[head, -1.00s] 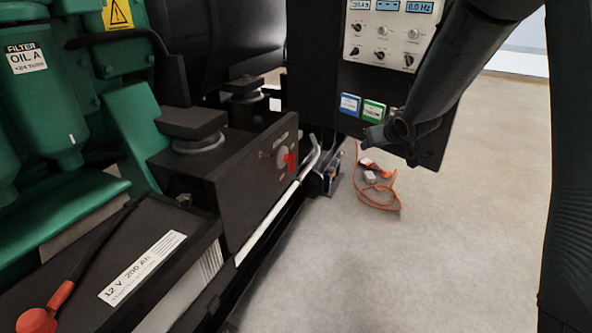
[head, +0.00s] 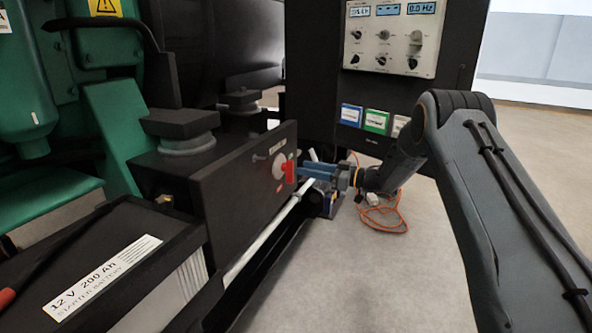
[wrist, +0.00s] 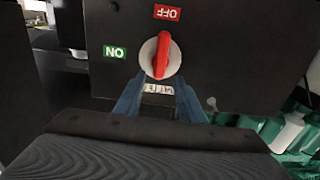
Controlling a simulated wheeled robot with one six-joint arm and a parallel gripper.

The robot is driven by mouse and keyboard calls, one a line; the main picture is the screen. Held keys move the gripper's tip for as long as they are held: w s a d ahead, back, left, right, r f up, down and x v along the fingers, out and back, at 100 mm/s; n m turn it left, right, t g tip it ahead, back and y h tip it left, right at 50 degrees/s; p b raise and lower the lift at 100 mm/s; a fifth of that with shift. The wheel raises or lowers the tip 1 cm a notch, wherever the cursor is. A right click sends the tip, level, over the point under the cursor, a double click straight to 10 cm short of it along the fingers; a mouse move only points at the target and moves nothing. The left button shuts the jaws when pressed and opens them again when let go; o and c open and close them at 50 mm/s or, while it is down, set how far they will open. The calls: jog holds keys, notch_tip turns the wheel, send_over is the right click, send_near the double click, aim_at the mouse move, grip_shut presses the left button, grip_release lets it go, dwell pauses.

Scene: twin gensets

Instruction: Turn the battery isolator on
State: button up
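The battery isolator has a red handle (head: 290,172) on a pale round plate, set in the face of a black box (head: 235,195). In the wrist view the red handle (wrist: 161,55) stands upright in the picture, its upper end towards the red OFF label (wrist: 167,12). The green ON label (wrist: 115,52) is to its left. My gripper (head: 299,171) is at the handle from the right in the head view. In the wrist view its two blue fingers (wrist: 160,88) are spread, just below the handle's lower end. Contact cannot be told.
A starter battery (head: 105,270) sits in front of the box. A pale rail (head: 265,232) runs along the box's lower edge. A control panel (head: 390,40) stands behind my arm. An orange cable (head: 385,222) lies on the floor; the floor at right is open.

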aim_at(293, 166)
jog(key=shift+b+x, duration=0.3)
jog(key=shift+x, duration=2.3)
jog(key=c, duration=0.9)
jog(key=shift+d, duration=0.2)
grip_shut()
jog(key=shift+a, duration=0.1)
